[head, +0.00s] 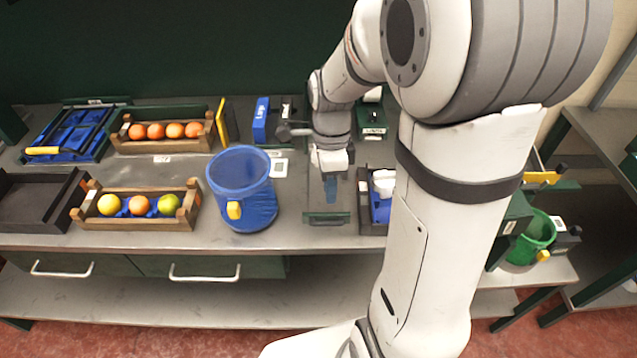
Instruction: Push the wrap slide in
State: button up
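A narrow grey slide with a dark green front lip (326,219) reaches to the front edge of the bench; it looks like the wrap slide. It is drawn out toward the front. A small blue-grey piece (332,188) shows over the slide, just below my gripper; I cannot tell whether it lies on the slide or belongs to the gripper. My gripper (331,168) points down above the slide's middle. Its fingers are too small and too covered to tell whether they are open, or touch the slide.
A blue bin (243,190) stands left of the slide, and a blue-and-white box (379,200) stands close on its right. Crates of fruit (137,215) are farther left. A green bucket (532,238) is at the right. My arm hides much of the bench's right part.

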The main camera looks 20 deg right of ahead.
aim_at(329, 215)
jog(key=shift+m, duration=0.4)
jog(key=f, duration=0.2)
jog(key=s+f, duration=0.1)
jog(key=f, duration=0.5)
jog(key=shift+s+a+f+p, duration=0.1)
jog(key=shift+s+a+p, duration=0.1)
jog(key=shift+p, duration=0.1)
grip_shut()
